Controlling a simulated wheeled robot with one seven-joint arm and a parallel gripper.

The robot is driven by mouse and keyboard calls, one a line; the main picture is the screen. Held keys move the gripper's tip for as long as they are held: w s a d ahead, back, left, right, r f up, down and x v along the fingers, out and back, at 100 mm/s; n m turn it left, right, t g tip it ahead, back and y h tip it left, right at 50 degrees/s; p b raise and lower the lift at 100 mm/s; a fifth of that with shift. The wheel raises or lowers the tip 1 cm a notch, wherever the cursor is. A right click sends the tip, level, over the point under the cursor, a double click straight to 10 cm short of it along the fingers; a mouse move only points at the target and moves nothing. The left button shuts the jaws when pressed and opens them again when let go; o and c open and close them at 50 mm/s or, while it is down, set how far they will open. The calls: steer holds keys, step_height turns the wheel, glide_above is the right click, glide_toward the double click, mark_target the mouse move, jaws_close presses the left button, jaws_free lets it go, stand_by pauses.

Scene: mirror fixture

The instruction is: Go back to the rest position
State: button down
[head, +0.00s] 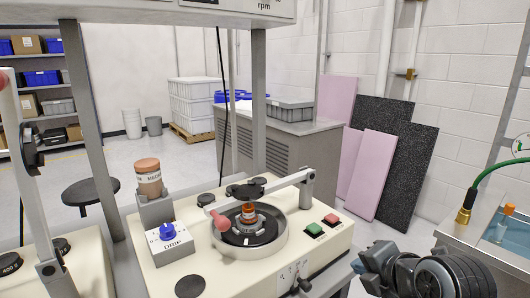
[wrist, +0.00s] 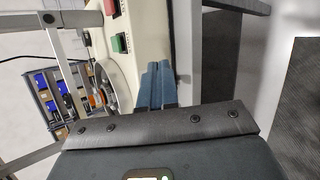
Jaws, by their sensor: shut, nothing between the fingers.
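My gripper (head: 362,266) is at the lower right of the head view, beside the front right corner of the cream polishing machine (head: 318,254). In the wrist view, the two blue-grey fingers of my gripper (wrist: 157,68) lie together, with nothing between them. The machine also shows at the upper left of the wrist view (wrist: 143,40). My gripper appears apart from the machine, though the exact gap cannot be told.
The machine carries a round bowl (head: 283,243), a swing arm with a pink knob (head: 216,219), a DRIP box (head: 172,248), and green (head: 314,229) and red (head: 331,219) buttons. A sink (head: 492,236) with a green hose stands at right. Panels (head: 376,155) lean on the wall.

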steer(key=s+a+f+m+t, duration=0.1)
steer(key=s+f+m, duration=0.3)
steer(key=s, duration=0.3)
steer(key=s+f+m+t+h, duration=0.1)
steer(key=s+f+m, duration=0.2)
steer(key=s+m, duration=0.3)
steer(key=s+a+f+m, duration=0.1)
steer(key=s+f+m, duration=0.25)
steer(key=s, duration=0.45)
steer(key=s+d+r+m+t, duration=0.1)
steer(key=s+r+m, duration=0.2)
steer(key=s, duration=0.5)
steer(key=s+d+r+m+t, duration=0.1)
steer(key=s+r+m, duration=0.2)
steer(key=s, duration=0.4)
steer(key=s+d+r+m+h, duration=0.1)
steer(key=s+d+r+m, duration=0.1)
steer(key=s+m, duration=0.3)
steer(key=s+r, duration=0.1)
steer(key=s, duration=0.2)
steer(key=shift+s+r+t, duration=0.3)
steer(key=shift+r+t, duration=0.05)
steer(key=shift+t, duration=0.05)
steer(key=c, duration=1.8)
jaws_free()
